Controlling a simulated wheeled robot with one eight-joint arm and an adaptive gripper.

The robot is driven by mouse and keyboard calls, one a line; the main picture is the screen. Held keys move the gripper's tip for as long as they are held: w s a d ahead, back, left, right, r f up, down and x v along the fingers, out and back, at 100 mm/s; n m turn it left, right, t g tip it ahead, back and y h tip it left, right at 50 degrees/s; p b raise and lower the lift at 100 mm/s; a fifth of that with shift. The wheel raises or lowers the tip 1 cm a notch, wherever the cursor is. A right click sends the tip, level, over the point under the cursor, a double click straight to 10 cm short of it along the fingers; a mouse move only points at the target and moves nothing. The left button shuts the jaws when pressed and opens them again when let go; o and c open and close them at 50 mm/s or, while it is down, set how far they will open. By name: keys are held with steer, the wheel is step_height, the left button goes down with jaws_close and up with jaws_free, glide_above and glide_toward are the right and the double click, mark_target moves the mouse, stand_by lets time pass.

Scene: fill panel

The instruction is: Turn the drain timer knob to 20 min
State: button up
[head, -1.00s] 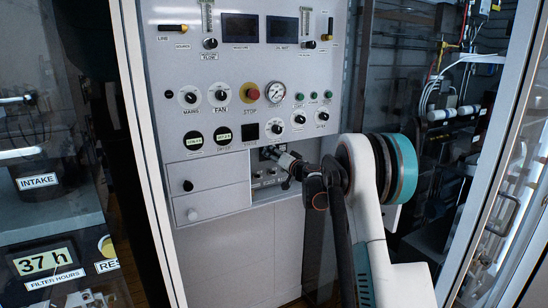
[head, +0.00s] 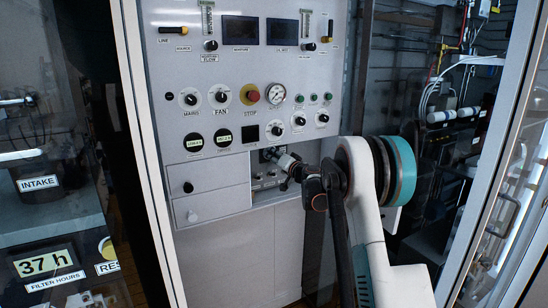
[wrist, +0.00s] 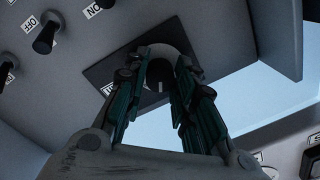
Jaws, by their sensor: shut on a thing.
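The knob (wrist: 160,84) sits on a dark square plate (wrist: 103,73) in the wrist view. A pale mark shows on it, but the scale around it is hidden, so I cannot read its setting. My gripper (wrist: 167,70) is shut on the knob, one finger on each side. In the head view my gripper (head: 277,158) reaches the dark plate low on the grey panel (head: 240,70), right of the drawers. The knob is hidden there by the gripper.
Switches with OFF and ON labels (wrist: 46,36) lie left of the plate in the wrist view. Drawers (head: 210,190) are left of my gripper in the head view. Knobs, a red stop button (head: 252,93) and a gauge (head: 277,92) are above. Glass doors flank the panel.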

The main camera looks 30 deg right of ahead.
steer(key=m, duration=0.4)
steer(key=shift+m, duration=2)
steer(key=o, duration=1.1)
steer(key=shift+c, duration=0.2)
steer(key=s, duration=1.2)
steer(key=shift+d+f, duration=0.25)
steer(key=shift+d, duration=0.15)
